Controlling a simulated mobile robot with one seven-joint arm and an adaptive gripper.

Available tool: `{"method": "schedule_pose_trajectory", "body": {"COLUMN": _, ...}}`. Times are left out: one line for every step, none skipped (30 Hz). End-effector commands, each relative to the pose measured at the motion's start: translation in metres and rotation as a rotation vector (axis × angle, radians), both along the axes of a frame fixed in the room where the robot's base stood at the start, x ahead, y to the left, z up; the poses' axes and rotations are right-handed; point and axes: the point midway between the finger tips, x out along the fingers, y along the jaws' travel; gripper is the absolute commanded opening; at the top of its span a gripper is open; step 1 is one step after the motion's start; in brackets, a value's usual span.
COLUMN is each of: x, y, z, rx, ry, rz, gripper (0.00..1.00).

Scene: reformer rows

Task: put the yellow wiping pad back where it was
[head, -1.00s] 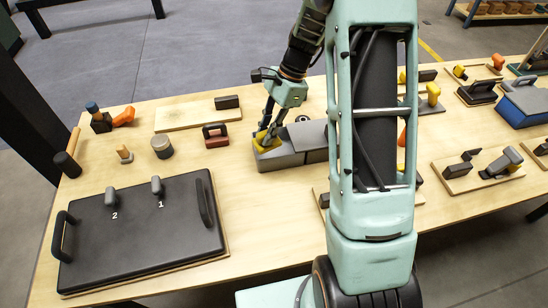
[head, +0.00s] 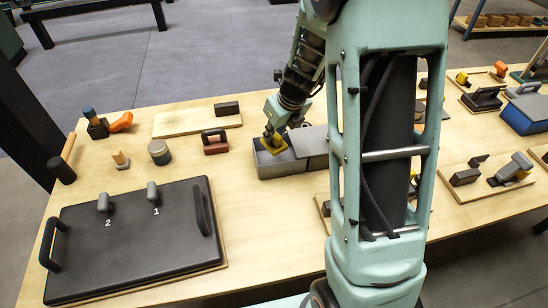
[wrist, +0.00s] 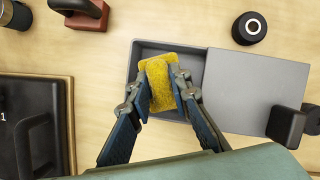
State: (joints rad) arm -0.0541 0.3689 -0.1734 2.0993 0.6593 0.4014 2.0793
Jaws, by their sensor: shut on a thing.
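My gripper (wrist: 160,90) is shut on the yellow wiping pad (wrist: 159,82), with one finger on each side of it. In the head view the pad (head: 273,146) hangs tilted at the open left end of a grey box (head: 285,170). Bare interior shows beneath it, so it appears to be above the box floor. In the wrist view the pad overlaps the box's open compartment (wrist: 143,63). A flat grey lid (wrist: 250,90) covers the right part of the box and has a dark handle (wrist: 287,125).
A red-brown block with a dark handle (head: 215,143) stands left of the box. A dark round knob-like thing (wrist: 249,28) lies just behind it. A large black lidded panel (head: 135,245) fills the front left. Bare table lies between panel and box.

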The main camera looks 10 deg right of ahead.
Motion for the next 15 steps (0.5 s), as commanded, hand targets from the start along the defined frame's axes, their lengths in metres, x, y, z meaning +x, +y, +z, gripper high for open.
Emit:
{"method": "schedule_pose_trajectory", "body": {"x": -0.001, "y": -0.001, "z": -0.016, "rx": 0.001, "ry": 0.004, "rz": -0.001, "gripper": 0.00}}
{"method": "schedule_pose_trajectory", "body": {"x": -0.001, "y": -0.001, "z": -0.021, "rx": 0.001, "ry": 0.004, "rz": -0.002, "gripper": 0.00}}
{"method": "schedule_pose_trajectory", "body": {"x": 0.000, "y": -0.001, "z": -0.026, "rx": 0.000, "ry": 0.002, "rz": -0.002, "gripper": 0.00}}
{"method": "schedule_pose_trajectory", "body": {"x": 0.000, "y": -0.001, "z": -0.030, "rx": 0.000, "ry": 0.002, "rz": -0.001, "gripper": 0.00}}
{"method": "schedule_pose_trajectory", "body": {"x": 0.000, "y": -0.001, "z": -0.033, "rx": 0.000, "ry": 0.002, "rz": 0.000, "gripper": 0.00}}
{"method": "schedule_pose_trajectory", "body": {"x": 0.000, "y": -0.001, "z": -0.035, "rx": 0.000, "ry": 0.001, "rz": 0.000, "gripper": 0.00}}
{"method": "schedule_pose_trajectory", "body": {"x": 0.000, "y": -0.001, "z": -0.037, "rx": 0.000, "ry": 0.001, "rz": 0.000, "gripper": 0.00}}
{"method": "schedule_pose_trajectory", "body": {"x": 0.000, "y": 0.000, "z": -0.038, "rx": 0.001, "ry": 0.000, "rz": 0.000, "gripper": 0.00}}
{"method": "schedule_pose_trajectory", "body": {"x": 0.000, "y": 0.000, "z": -0.041, "rx": 0.001, "ry": 0.000, "rz": 0.000, "gripper": 0.00}}
{"method": "schedule_pose_trajectory", "body": {"x": 0.000, "y": 0.000, "z": -0.044, "rx": 0.000, "ry": 0.001, "rz": 0.000, "gripper": 0.00}}
{"method": "schedule_pose_trajectory", "body": {"x": 0.000, "y": 0.000, "z": -0.048, "rx": 0.000, "ry": 0.001, "rz": 0.000, "gripper": 0.00}}
{"method": "schedule_pose_trajectory", "body": {"x": 0.000, "y": -0.001, "z": -0.054, "rx": 0.001, "ry": 0.002, "rz": 0.002, "gripper": 0.00}}
{"method": "schedule_pose_trajectory", "body": {"x": -0.001, "y": -0.001, "z": -0.059, "rx": 0.000, "ry": 0.003, "rz": 0.002, "gripper": 0.00}}
{"method": "schedule_pose_trajectory", "body": {"x": -0.001, "y": -0.001, "z": -0.064, "rx": 0.001, "ry": 0.003, "rz": 0.001, "gripper": 0.00}}
{"method": "schedule_pose_trajectory", "body": {"x": 0.000, "y": -0.001, "z": -0.070, "rx": 0.001, "ry": 0.003, "rz": 0.001, "gripper": 0.00}}
